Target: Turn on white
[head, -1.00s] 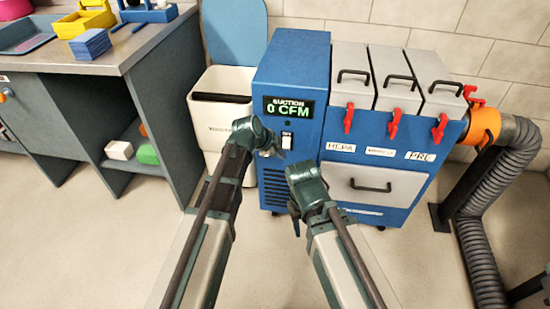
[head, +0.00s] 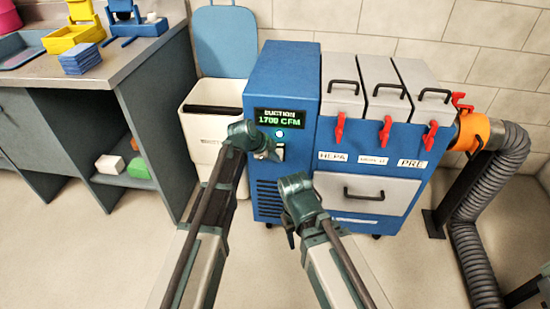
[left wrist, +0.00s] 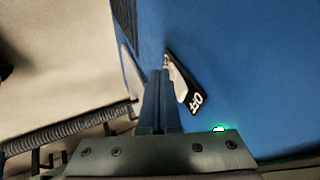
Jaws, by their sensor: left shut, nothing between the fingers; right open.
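The blue suction machine (head: 285,85) has a display (head: 280,117) reading "SUCTION 1700 CFM", with a lit light (head: 279,133) just below it. A small white rocker switch (head: 281,151) sits under the light. In the left wrist view the white switch (left wrist: 180,84) shows on a dark plate marked "OFF", partly hidden by my fingers. My left gripper (head: 273,156) is shut and empty, its tips at the switch; I cannot tell whether they touch it. The gripper also shows in the left wrist view (left wrist: 160,82). My right gripper (head: 291,236) is open, low in front of the machine.
Three grey filter covers with red latches (head: 385,130) top the machine, above a white drawer (head: 362,194). A grey hose (head: 480,185) joins its right side. A white bin (head: 205,125) with a raised blue lid stands left, beside a workbench (head: 120,75).

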